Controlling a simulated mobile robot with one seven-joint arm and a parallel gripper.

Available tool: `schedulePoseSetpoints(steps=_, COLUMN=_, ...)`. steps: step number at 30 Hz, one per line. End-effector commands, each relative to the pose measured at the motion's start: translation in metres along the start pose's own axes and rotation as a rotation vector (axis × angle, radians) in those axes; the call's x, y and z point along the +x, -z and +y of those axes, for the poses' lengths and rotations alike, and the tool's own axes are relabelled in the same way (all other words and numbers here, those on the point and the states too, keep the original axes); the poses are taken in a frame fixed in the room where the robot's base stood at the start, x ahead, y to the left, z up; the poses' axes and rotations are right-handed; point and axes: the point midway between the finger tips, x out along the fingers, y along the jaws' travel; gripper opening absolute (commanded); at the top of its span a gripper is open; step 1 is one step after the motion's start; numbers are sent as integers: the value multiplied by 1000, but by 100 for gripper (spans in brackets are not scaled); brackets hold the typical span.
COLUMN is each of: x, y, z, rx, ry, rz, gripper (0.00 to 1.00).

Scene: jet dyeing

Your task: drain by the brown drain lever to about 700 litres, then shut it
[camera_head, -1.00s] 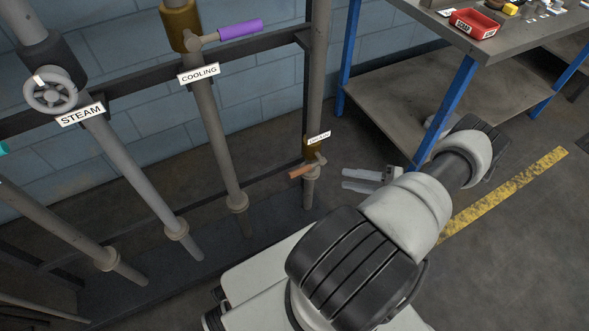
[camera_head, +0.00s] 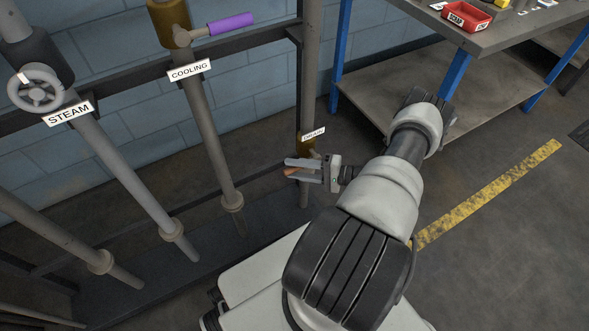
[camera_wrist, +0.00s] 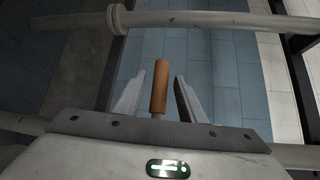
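The brown drain lever (camera_wrist: 158,86) shows in the wrist view between the two open fingers of my gripper (camera_wrist: 156,95), with a gap on each side. In the head view my gripper (camera_head: 299,170) is at the drain pipe, and its fingers hide most of the lever. Only the brown end of the lever (camera_head: 291,173) shows there. The drain label (camera_head: 313,134) is on the pipe just above. No litre reading shows in either view.
The cooling pipe with its purple lever (camera_head: 231,24) stands to the left. The steam pipe with its grey handwheel (camera_head: 36,88) is further left. A workbench with blue legs (camera_head: 455,80) and a red tray (camera_head: 467,17) stands at the upper right.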

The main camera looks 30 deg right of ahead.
Motion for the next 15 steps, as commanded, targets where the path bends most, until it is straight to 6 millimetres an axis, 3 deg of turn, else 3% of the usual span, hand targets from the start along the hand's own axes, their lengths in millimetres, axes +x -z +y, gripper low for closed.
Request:
schedulePoseSetpoints(steps=10, x=5, y=0, z=0, rx=0, ry=0, rz=1, gripper=36)
schedulePoseSetpoints(steps=15, x=5, y=0, z=0, rx=0, ry=0, rz=1, gripper=9)
